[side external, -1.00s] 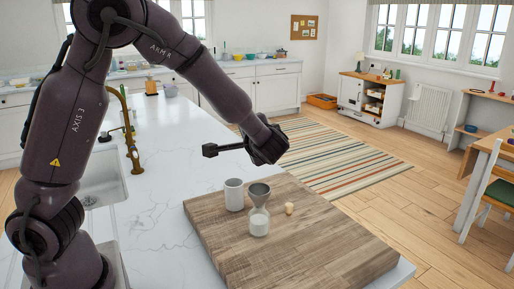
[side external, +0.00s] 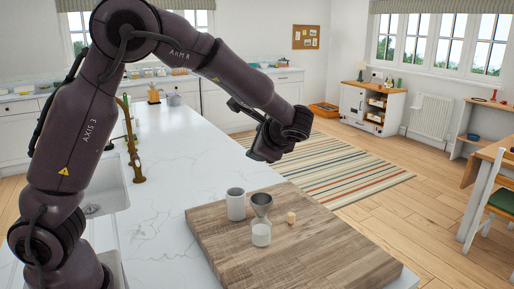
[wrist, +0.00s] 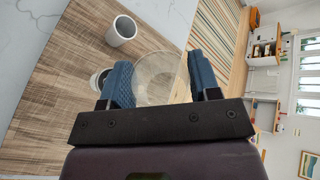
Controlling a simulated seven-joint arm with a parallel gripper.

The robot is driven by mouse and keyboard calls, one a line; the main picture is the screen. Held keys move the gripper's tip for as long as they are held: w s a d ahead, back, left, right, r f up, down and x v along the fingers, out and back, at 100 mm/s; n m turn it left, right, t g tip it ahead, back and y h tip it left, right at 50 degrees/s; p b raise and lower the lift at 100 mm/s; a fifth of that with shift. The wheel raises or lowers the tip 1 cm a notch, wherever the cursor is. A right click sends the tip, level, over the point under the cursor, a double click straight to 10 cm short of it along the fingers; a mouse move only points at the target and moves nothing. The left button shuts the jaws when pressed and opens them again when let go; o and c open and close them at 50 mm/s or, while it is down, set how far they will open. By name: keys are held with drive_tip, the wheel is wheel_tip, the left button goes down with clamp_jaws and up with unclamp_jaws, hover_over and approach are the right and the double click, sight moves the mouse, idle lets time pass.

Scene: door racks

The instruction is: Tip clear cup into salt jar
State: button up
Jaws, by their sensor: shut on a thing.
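My gripper (wrist: 157,72) has its blue-padded fingers shut on a clear cup (wrist: 160,80), see-through and round, in the wrist view. In the side view my gripper (side external: 264,146) is above and behind the jar, and I cannot make out the cup there. The salt jar (side external: 261,236) is clear glass with white contents and stands on the wooden board. A grey metal funnel (side external: 261,201) sits in its mouth. In the wrist view the jar and funnel are mostly hidden behind the left finger.
A white mug (side external: 236,206) stands just left of the funnel; it also shows in the wrist view (wrist: 121,30). A small cork (side external: 291,218) lies to the right of the jar. The board (side external: 290,260) is otherwise bare. A brass tap (side external: 133,150) rises by the sink at left.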

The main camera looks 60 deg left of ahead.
drive_tip(key=shift+w+r+m+g, duration=0.25)
drive_tip(key=shift+r+m+g, duration=0.05)
drive_tip(key=shift+m+g, duration=0.25)
drive_tip(key=shift+w+r+m+g, duration=0.25)
drive_tip(key=shift+r+m+g, duration=0.05)
drive_tip(key=shift+m+g, duration=0.25)
drive_tip(key=w+m+g, duration=0.2)
drive_tip(key=m+g, duration=0.1)
drive_tip(key=shift+r+m+g, duration=0.3)
drive_tip(key=shift+r, duration=0.05)
drive_tip(key=shift+w, duration=0.1)
drive_tip(key=f, duration=0.1)
drive_tip(key=f+m+t, duration=0.1)
drive_tip(key=a+f+m+t+y, duration=0.1)
drive_tip(key=shift+w, duration=0.35)
drive_tip(key=d+f+m+t, duration=0.2)
drive_tip(key=f+m+t, duration=0.1)
drive_tip(key=t, duration=0.1)
drive_tip(key=shift+s+d, duration=0.3)
drive_tip(key=shift+d, duration=0.1)
drive_tip(key=s+d+f+m+t+h, duration=0.1)
drive_tip(key=s+d+f+m+t, duration=0.1)
drive_tip(key=d, duration=0.3)
drive_tip(key=s+d+f+m+t+h, duration=0.1)
drive_tip(key=s+d+f+m+t, duration=0.1)
drive_tip(key=s+d+m+t, duration=0.1)
drive_tip(key=shift+d+f+m+t, duration=0.25)
drive_tip(key=shift+d+m+t, duration=0.6)
drive_tip(key=shift+d, duration=0.2)
